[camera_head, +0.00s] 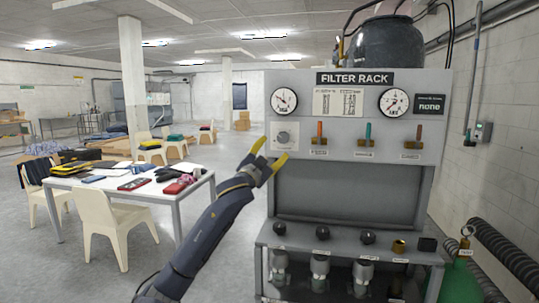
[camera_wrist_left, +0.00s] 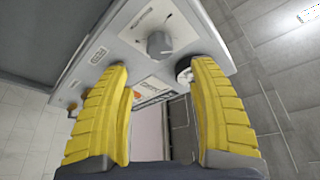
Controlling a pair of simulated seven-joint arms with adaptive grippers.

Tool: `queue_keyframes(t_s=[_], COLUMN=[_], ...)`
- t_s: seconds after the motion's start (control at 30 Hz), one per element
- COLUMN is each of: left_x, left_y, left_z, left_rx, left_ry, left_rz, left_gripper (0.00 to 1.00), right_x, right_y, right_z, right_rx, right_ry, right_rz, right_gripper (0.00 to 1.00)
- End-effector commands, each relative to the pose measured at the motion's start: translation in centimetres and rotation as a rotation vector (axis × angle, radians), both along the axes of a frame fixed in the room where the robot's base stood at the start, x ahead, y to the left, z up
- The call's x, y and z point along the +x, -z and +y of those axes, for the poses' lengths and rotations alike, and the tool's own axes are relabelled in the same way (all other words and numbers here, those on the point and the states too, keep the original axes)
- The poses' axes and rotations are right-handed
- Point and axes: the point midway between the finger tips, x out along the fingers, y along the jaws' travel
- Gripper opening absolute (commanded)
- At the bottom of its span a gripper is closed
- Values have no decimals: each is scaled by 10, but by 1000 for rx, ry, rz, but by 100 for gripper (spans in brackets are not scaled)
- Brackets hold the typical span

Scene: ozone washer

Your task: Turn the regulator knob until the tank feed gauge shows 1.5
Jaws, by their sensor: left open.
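The regulator knob (camera_head: 283,137) is a round grey knob on a pale square plate at the left of the filter rack panel. Two round white gauges sit above: a left gauge (camera_head: 284,101) over the knob and a right gauge (camera_head: 394,103). Their labels and readings are too small to read. My left gripper (camera_head: 270,154) is open and empty, its yellow fingers just left of and below the knob. In the left wrist view the knob (camera_wrist_left: 160,44) shows beyond and between the open fingers (camera_wrist_left: 162,66), apart from them. My right gripper is not in view.
Several toggle levers (camera_head: 367,132) stand right of the knob. A lower shelf (camera_head: 345,250) carries black knobs and a brass fitting above filter housings. A white table (camera_head: 190,192) with cluttered items and chairs stands at the left. The floor between table and rack is clear.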

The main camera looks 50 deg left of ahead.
Motion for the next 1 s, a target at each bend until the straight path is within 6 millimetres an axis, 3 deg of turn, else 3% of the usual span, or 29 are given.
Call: queue_keyframes(t_s=[0.3,0.77,0.87,1.0], left_x=[-14,-14,-12,-2], left_y=[5,5,15,61], left_z=[-6,-7,-9,-22], left_rx=[0,1,-2,-6], left_ry=[-1,0,-2,-5], left_rz=[-1,0,17,92], left_gripper=[61,61,61,61], right_x=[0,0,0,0], right_y=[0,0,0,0], right_z=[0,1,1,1], right_rx=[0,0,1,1], right_ry=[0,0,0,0], right_rz=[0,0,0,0], right_gripper=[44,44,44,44])
